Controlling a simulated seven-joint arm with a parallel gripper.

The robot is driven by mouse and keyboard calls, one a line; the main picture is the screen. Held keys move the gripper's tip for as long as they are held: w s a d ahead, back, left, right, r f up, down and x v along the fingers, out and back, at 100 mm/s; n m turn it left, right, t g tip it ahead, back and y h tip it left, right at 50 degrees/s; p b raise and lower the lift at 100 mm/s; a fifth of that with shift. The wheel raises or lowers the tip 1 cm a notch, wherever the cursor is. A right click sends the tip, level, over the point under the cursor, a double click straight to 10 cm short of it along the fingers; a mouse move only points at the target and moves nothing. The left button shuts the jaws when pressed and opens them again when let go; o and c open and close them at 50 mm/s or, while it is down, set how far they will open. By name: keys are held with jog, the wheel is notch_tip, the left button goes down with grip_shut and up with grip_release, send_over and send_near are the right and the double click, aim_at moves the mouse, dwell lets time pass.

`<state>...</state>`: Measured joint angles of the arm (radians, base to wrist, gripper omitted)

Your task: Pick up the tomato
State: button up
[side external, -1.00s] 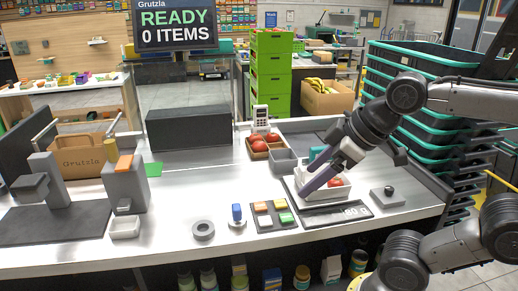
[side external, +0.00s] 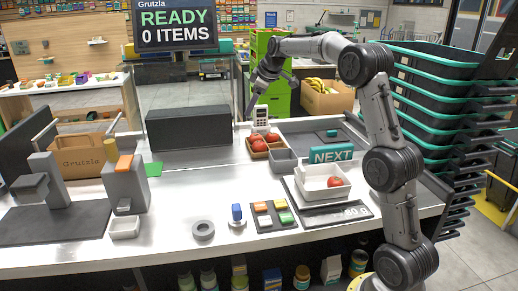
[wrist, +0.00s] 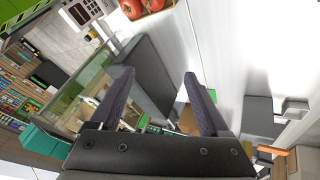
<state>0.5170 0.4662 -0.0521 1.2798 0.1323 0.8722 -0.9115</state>
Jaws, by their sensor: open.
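Two red tomatoes (side external: 257,141) sit in a brown divided tray (side external: 259,154) at the back of the counter. They also show at the top edge of the wrist view (wrist: 133,9). Another red tomato (side external: 335,182) lies in a white open container (side external: 313,186) on the scale at the right. My gripper (wrist: 160,82) is open and empty, its two dark fingers spread apart. In the side view it is raised above and behind the brown tray, clear of all the tomatoes.
A white keypad device (side external: 261,118) stands behind the brown tray, near green crates (side external: 258,43). A grey bin (side external: 284,160) sits beside the tray. A long dark box (side external: 188,127) stands to its left. The middle of the counter is bare.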

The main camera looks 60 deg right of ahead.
jog(key=m+g, duration=0.1)
send_near(261, 143)
jog(key=x, duration=0.5)
jog(key=shift+w+r, duration=0.15)
jog(key=shift+w, duration=0.3)
jog(key=shift+s+x, duration=0.15)
jog(key=shift+x, duration=1.5)
jog(key=shift+s+x, duration=0.2)
jog(key=shift+x, duration=1.4)
jog(key=shift+f, duration=0.25)
jog(key=shift+c, duration=0.3)
jog(key=shift+a+f+g, duration=0.1)
jog(key=shift+g, duration=0.2)
jog(key=c, duration=1)
